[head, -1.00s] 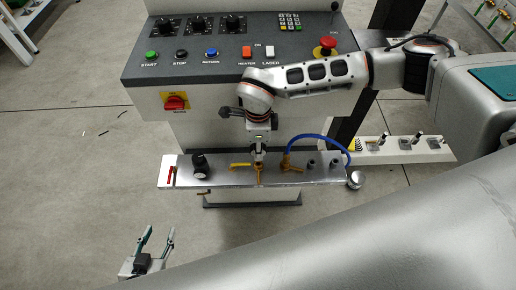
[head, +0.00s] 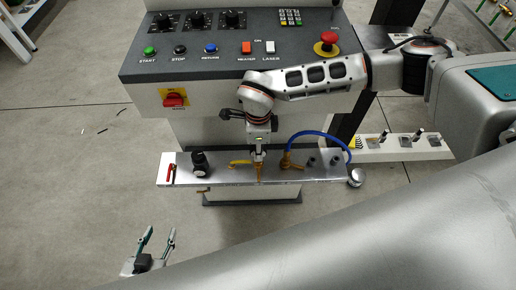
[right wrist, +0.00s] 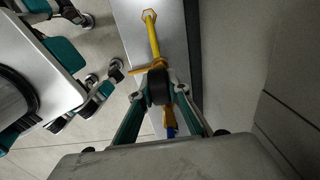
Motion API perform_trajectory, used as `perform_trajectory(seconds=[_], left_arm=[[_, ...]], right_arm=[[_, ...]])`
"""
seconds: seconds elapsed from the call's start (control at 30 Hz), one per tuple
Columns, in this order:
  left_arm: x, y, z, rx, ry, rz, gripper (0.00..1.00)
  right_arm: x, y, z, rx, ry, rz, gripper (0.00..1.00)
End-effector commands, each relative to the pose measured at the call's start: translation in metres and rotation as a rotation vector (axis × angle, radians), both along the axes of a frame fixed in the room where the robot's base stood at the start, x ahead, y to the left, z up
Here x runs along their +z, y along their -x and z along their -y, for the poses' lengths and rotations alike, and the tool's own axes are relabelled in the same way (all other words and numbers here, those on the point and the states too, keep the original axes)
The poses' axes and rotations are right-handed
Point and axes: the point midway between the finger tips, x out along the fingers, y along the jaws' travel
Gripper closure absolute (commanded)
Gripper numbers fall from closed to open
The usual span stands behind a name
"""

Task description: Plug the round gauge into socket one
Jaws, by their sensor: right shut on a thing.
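A metal strip (head: 225,177) with fittings stands in front of the console. My right gripper (head: 258,156) points down at its middle, shut on a dark barrel-shaped thing (right wrist: 158,88) that sits between the fingertips in the right wrist view. Whether this is the round gauge, I cannot tell; its lower end is hidden. A silver round disc (head: 356,178) is at the strip's right end, and a black round fitting (head: 199,165) at its left. Two dark round fittings (head: 311,162) are on the right part; no socket number is readable. My left gripper (head: 158,242) is open and empty, low at left.
A yellow-handled brass valve (head: 241,163) is close to the right gripper. A blue hose (head: 320,136) arcs over the strip's right part. The console (head: 215,68) stands behind. A white rack (head: 390,150) is at right.

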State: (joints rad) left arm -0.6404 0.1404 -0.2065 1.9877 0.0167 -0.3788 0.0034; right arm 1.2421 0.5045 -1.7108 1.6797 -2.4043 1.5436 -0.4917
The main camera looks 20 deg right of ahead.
Motion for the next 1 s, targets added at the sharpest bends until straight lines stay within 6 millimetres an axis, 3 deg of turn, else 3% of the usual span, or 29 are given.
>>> perform_trajectory(seconds=[0.77, 0.8, 0.83, 1.0], left_arm=[[-0.009, 0.003, 0.0, 0.0, 0.0, -0.01, 0.6], [-0.009, 0.003, 0.0, 0.001, 0.0, -0.009, 0.6], [-0.009, 0.003, 0.0, 0.001, 0.0, -0.008, 0.6], [-0.009, 0.003, 0.0, 0.001, 0.0, -0.008, 0.6]], right_arm=[[-0.018, 0.0, 0.0, 0.0, 0.0, 0.0, 1.0], [-0.017, 0.0, 0.0, 0.0, 0.0, 0.001, 0.74], [-0.017, 0.0, 0.0, 0.0, 0.0, 0.001, 0.66], [-0.017, 0.0, 0.0, 0.0, 0.0, 0.0, 0.64]])
